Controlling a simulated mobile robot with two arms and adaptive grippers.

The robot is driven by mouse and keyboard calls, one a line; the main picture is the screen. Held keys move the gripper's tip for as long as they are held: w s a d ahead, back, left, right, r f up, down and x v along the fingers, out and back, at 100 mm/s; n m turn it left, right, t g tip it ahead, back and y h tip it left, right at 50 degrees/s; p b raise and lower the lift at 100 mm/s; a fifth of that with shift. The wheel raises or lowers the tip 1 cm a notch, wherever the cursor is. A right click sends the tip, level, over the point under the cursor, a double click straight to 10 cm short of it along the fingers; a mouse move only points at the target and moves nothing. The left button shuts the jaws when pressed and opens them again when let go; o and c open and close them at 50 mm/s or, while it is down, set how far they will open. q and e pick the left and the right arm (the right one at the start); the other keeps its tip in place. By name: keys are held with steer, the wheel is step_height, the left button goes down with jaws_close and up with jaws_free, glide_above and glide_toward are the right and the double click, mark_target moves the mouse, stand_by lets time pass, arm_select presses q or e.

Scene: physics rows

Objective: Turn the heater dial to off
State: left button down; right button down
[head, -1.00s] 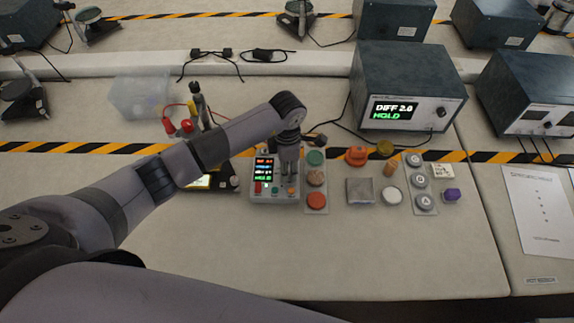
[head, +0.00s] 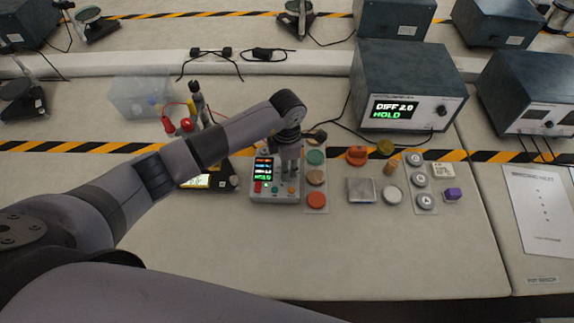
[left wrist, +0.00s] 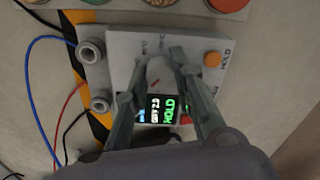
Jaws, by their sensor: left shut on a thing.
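The heater control box (head: 287,197) is a small grey unit on the bench, with a lit display (head: 263,168) at its left and small coloured buttons along its front. My left gripper (head: 290,168) reaches down over its right part. In the left wrist view, the dial (left wrist: 158,73) is a pale round knob with a red mark, sitting between the two fingers. My left gripper (left wrist: 157,62) is shut on it there. The display (left wrist: 162,109) reads "HOLD" in green; its other lines are partly hidden. The dial's scale lettering is too small to read. My right gripper is not in view.
A panel with round green, tan and red buttons (head: 316,200) stands close to the right of the box. A dark device (head: 222,183) is close at its left. A larger "DIFF 2.0 HOLD" unit (head: 408,80) stands behind. The bench front is clear.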

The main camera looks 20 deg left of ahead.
arm_select(q)
steer(key=n+b, duration=0.1)
steer(key=n, duration=0.3)
steer(key=shift+n+b, duration=0.55)
steer(key=shift+n, duration=1.35)
steer(key=c, duration=1.3)
jaws_free()
steer(key=shift+c, duration=0.2)
steer(key=shift+r, duration=0.1)
step_height(320, 180, up, 12)
